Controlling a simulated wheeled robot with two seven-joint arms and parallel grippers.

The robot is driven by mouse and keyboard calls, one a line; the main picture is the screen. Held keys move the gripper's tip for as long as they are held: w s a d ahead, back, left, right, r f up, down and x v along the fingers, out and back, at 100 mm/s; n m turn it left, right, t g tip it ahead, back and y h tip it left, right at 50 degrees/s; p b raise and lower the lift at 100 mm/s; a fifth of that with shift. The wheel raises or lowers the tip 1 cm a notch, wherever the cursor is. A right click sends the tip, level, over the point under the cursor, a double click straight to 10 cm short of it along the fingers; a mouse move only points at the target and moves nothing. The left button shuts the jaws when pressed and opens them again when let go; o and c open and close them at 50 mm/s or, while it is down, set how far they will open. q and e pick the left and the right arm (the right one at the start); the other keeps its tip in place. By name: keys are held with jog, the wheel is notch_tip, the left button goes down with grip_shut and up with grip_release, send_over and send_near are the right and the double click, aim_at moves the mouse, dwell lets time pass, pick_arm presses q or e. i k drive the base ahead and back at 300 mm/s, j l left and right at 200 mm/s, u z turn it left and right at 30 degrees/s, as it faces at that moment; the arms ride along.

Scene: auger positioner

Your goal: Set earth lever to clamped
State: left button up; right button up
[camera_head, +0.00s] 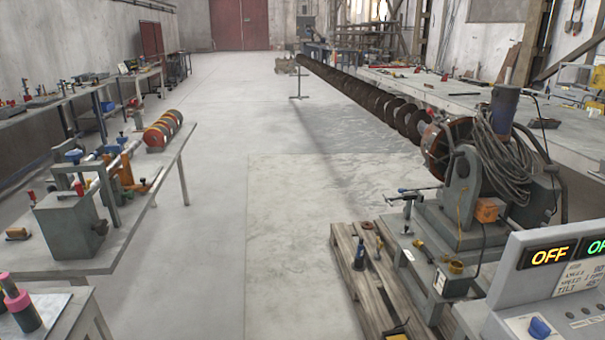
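The auger positioner (470,190) stands at the right on a wooden pallet. A long spiral auger (360,92) runs from it toward the back of the hall. A clamp-like fitting with a dark bar handle (408,195) stands on the left side of the positioner's base. I cannot tell whether this is the earth lever, nor read its setting. Neither of my grippers is in view.
A control console (550,290) with a lit OFF display and a blue knob (539,327) fills the lower right corner. A workbench (160,178) with rollers and clamps stands at left. The floor (290,220) between is clear. A long table (545,115) lies at right.

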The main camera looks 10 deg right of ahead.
aim_at(411, 233)
jog(key=i+z, duration=0.15)
jog(key=i, duration=1.25)
jog(key=i+z, duration=0.3)
jog(key=i, duration=0.15)
jog(key=i+j+z, duration=0.1)
jog(key=i+z, duration=0.2)
jog(key=i, duration=0.2)
jog(key=i+j+z, duration=0.35)
jog(key=i+z, duration=0.45)
jog(key=i+j+z, duration=0.25)
jog(key=i+z, duration=0.2)
